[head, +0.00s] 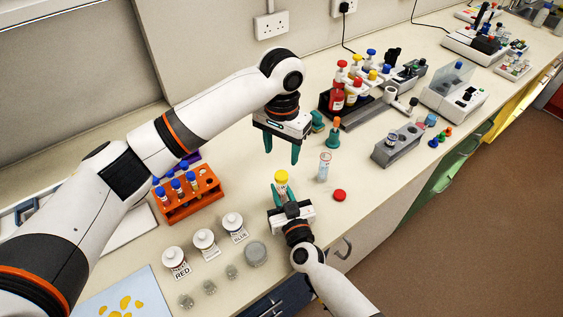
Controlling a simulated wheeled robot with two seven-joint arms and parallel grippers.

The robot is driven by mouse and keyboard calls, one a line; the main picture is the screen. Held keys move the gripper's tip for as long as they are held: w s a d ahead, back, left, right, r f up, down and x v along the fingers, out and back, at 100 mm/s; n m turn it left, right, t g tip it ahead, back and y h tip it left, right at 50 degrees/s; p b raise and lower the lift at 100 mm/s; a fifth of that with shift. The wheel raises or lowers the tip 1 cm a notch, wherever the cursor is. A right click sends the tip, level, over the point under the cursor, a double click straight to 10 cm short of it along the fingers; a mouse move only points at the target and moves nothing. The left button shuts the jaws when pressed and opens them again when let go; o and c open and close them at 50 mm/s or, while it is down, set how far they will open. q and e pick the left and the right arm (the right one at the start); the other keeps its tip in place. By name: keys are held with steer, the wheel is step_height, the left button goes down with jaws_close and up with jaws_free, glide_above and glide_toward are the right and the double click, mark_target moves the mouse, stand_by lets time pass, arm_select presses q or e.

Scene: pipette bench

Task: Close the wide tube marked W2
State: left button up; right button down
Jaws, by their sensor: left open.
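A clear tube with a yellow cap (281,177) stands upright between the fingers of my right gripper (282,193), which look closed around it. The cap sits at the tube's top; I cannot tell whether it is fully tight. My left gripper (281,149) is open and empty, its fingers pointing down just above the yellow cap. An uncapped clear tube (324,168) with small markings stands to the right. A red cap (339,195) lies on the bench near it. The mark W2 is not legible on either tube.
An orange rack (187,195) with blue-capped tubes stands left. White jars (204,240) labelled by colour and a grey round lid (255,253) are in front. A grey block (398,145) and a bottle rack (350,105) stand to the right and behind. Bench right of the red cap is clear.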

arm_select(q)
steer(key=shift+r, duration=2.2)
arm_select(e)
steer(key=c, duration=1.1)
jaws_free()
steer(key=v, duration=1.2)
steer(key=shift+b, duration=0.4)
arm_select(q)
steer(key=shift+f, duration=0.45)
